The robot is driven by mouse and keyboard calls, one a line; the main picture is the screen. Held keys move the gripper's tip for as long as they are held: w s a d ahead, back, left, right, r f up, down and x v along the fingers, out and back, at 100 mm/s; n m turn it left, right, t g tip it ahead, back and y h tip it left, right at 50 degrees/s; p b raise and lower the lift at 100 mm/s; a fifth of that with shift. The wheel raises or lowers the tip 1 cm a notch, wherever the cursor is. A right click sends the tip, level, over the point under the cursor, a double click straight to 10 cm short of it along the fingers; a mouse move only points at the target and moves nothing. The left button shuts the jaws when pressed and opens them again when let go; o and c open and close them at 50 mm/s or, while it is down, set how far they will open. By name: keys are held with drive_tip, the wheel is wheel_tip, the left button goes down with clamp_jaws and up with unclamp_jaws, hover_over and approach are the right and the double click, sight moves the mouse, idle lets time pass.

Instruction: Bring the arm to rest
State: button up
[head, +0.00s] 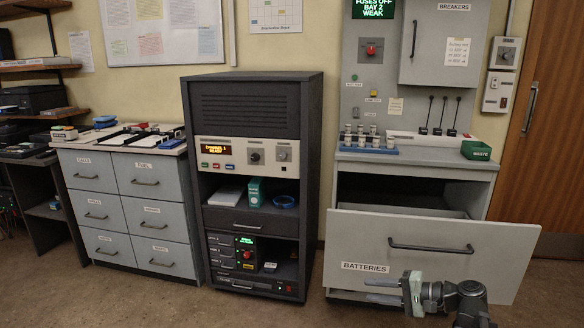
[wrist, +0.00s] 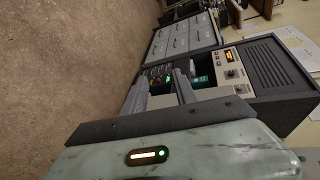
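My gripper (head: 372,290) is at the lower right of the head view, in front of the pulled-out drawer labelled BATTERIES (head: 433,262). Its two fingers point left and stand apart with nothing between them. In the wrist view my gripper (wrist: 162,88) also shows two separate fingers, with the floor and the dark rack beyond them. The fingers look clear of the drawer handle (head: 431,246). The arm is bent low, and most of it is outside the picture.
The dark equipment rack (head: 263,100) stands left of the drawer. A grey drawer cabinet (head: 122,190) stands further left. The bench top (head: 420,151) above the drawer carries a rack of small cylinders (head: 368,146) and a green WASTE box (head: 476,150). The floor (head: 150,300) in front is bare.

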drive_tip(key=s+a+f+n+g+h, duration=0.3)
drive_tip(key=a+f+g+h, duration=0.1)
drive_tip(key=a+f, duration=0.35)
drive_tip(key=s+a+f+n+g+h, duration=0.3)
drive_tip(key=a+f, duration=0.3)
drive_tip(key=a, duration=0.3)
drive_tip(key=s+d+n+h+p, duration=0.25)
drive_tip(key=d+h, duration=0.25)
drive_tip(key=d, duration=0.5)
wheel_tip(320, 180, up, 28)
drive_tip(key=w+p, duration=0.1)
drive_tip(key=p, duration=2.7)
drive_tip(key=shift+m, duration=0.45)
drive_tip(key=shift+f, duration=0.15)
drive_tip(key=shift+a, duration=0.1)
